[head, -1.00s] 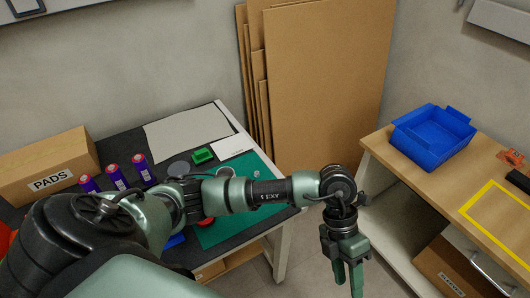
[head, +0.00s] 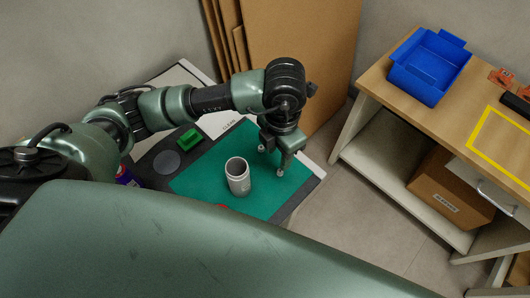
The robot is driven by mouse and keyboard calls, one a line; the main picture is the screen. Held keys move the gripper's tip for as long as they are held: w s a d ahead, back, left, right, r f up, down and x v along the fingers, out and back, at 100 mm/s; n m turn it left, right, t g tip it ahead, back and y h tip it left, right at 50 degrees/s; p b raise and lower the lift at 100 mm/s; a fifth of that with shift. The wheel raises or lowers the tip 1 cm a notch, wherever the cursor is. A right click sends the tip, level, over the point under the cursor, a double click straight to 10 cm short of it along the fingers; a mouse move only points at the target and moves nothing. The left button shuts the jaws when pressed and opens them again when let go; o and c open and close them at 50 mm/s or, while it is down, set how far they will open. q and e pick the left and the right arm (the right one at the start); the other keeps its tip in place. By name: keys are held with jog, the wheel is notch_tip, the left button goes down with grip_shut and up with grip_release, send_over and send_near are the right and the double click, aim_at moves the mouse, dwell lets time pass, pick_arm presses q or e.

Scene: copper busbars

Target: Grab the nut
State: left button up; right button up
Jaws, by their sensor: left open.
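My left gripper (head: 271,160) points down over the right part of the green mat (head: 205,178). Its jaws are open, with one fingertip further back and the other nearer the mat's right edge. Small pale spots show at both fingertips; I cannot tell whether one of them is the nut. The nut is not clearly visible, and the gripper may hide it. My right gripper is out of view.
A grey cup (head: 238,178) stands on the mat, left of the gripper. A green block (head: 188,140) and a grey disc (head: 166,162) lie beyond the mat. A blue bin (head: 428,68) sits on the right-hand bench, across a floor gap.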

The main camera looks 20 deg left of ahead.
aim_at(280, 171)
pick_arm(q)
jog(key=shift+f, duration=0.4)
jog(key=f, duration=0.1)
jog(key=d+f, duration=0.1)
jog(key=shift+s+f+p, duration=0.15)
jog(key=shift+f+p, duration=0.2)
jog(key=shift+p, duration=0.05)
jog(key=f, duration=0.3)
jog(key=shift+w+a+f+p, duration=0.1)
jog(key=shift+w+f+p, duration=0.1)
jog(key=shift+f+p, duration=0.1)
jog(key=shift+f, duration=0.15)
jog(key=shift+c, duration=1.2)
jog(key=c, duration=0.5)
grip_shut()
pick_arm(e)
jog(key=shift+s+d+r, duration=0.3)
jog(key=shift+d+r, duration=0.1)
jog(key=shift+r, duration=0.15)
